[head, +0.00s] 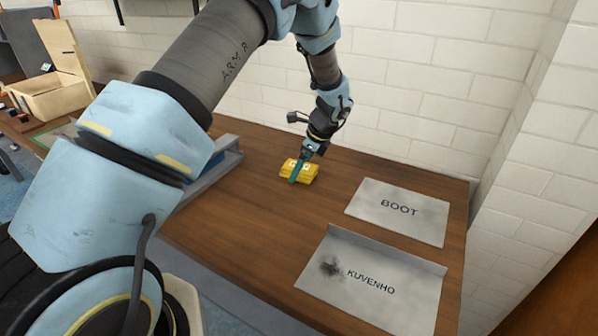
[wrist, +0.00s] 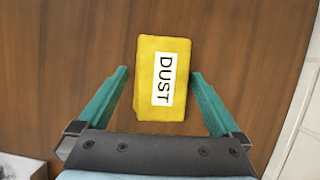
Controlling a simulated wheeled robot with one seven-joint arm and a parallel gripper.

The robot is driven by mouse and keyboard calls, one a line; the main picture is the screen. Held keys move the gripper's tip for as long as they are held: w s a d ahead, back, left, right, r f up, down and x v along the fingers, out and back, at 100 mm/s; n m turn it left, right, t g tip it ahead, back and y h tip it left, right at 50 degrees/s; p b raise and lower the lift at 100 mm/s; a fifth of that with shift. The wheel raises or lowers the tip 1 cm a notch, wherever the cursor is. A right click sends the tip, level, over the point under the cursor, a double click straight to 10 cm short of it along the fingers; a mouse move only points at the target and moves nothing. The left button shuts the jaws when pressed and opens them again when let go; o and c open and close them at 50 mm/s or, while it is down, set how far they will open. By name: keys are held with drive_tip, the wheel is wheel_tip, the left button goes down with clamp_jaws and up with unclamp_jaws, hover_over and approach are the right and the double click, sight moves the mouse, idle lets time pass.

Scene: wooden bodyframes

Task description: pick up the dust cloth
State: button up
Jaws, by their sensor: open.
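The dust cloth (wrist: 147,78) is a yellow folded block with a white label reading DUST. In the wrist view it lies between the two teal fingers of my gripper (wrist: 160,82), which are apart with a gap on each side of it. In the head view the yellow cloth (head: 310,174) sits on the wooden table. There my gripper (head: 300,168) comes down over it from above, and a teal finger partly covers it. I cannot tell how high the fingertips are above the table.
A grey plate marked BOOT (head: 400,208) and a grey tray marked KUVENHO (head: 385,290) lie on the table (head: 225,225) to the right. A blue-grey metal piece (head: 226,156) stands left of the cloth. A white brick wall (head: 420,75) is close behind. A wooden box (head: 50,95) is far left.

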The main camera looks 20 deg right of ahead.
drive_tip(key=shift+f, duration=0.1)
drive_tip(key=c, duration=1.3)
wheel_tip(320, 180, up, 10)
drive_tip(key=b, duration=0.2)
drive_tip(key=shift+r+b, duration=0.25)
drive_tip(key=shift+b, duration=0.05)
